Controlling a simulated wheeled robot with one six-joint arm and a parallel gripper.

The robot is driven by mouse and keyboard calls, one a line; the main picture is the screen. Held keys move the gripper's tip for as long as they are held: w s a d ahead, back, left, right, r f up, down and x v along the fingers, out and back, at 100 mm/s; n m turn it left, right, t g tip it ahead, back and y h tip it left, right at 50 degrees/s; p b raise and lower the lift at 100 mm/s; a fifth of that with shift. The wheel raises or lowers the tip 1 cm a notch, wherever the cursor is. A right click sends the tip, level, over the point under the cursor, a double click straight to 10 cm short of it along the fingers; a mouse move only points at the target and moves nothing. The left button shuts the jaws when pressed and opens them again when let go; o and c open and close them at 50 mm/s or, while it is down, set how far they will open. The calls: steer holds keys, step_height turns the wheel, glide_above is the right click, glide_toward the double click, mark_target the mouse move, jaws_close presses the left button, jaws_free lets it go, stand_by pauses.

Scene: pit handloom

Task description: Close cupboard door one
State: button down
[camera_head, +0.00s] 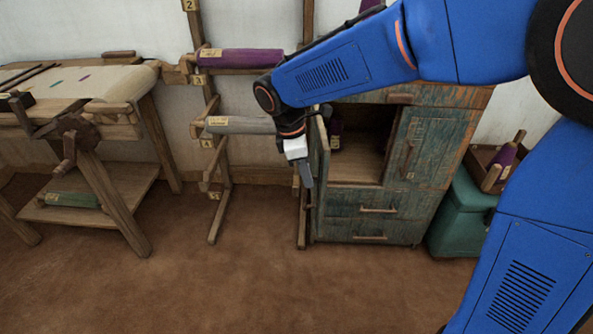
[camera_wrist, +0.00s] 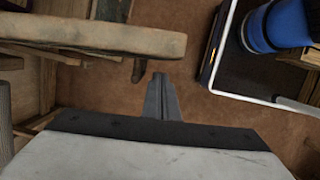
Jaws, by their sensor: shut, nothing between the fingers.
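The cupboard (camera_head: 350,205) is worn blue-green wood and stands behind my gripper in the head view. Its left door, which I take to be cupboard door one (camera_head: 322,150), stands open and shows almost edge-on, baring the left compartment. My gripper (camera_head: 306,178) is shut and empty, pointing down just left of this door in the head view. In the wrist view, the shut fingers (camera_wrist: 160,92) lie below a thick wooden edge (camera_wrist: 95,35), probably the door's top, with a handle-like piece jutting from it. A gap shows between them; contact elsewhere cannot be told.
The cupboard's right door (camera_head: 425,145) is shut, with two shut drawers (camera_head: 375,211) below. A wooden rack with a purple roll (camera_head: 240,57) and a grey roll (camera_head: 240,125) stands left. A teal chest (camera_head: 462,215) stands right. The front floor is clear.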

steer(key=shift+d, duration=0.75)
steer(key=shift+d, duration=0.1)
steer(key=shift+d, duration=0.5)
steer(key=w+d+n+t+y, duration=0.1)
steer(key=w+d+n, duration=0.3)
steer(key=d, duration=0.5)
steer(key=w+d+n+t, duration=0.1)
steer(key=w+d+n, duration=0.3)
steer(key=d, duration=0.6)
steer(key=w+d+n, duration=0.1)
steer(key=w+d, duration=0.4)
steer(key=w, duration=0.2)
steer(key=shift+w+d, duration=0.2)
steer(key=shift+d, duration=0.05)
steer(key=shift+s, duration=0.1)
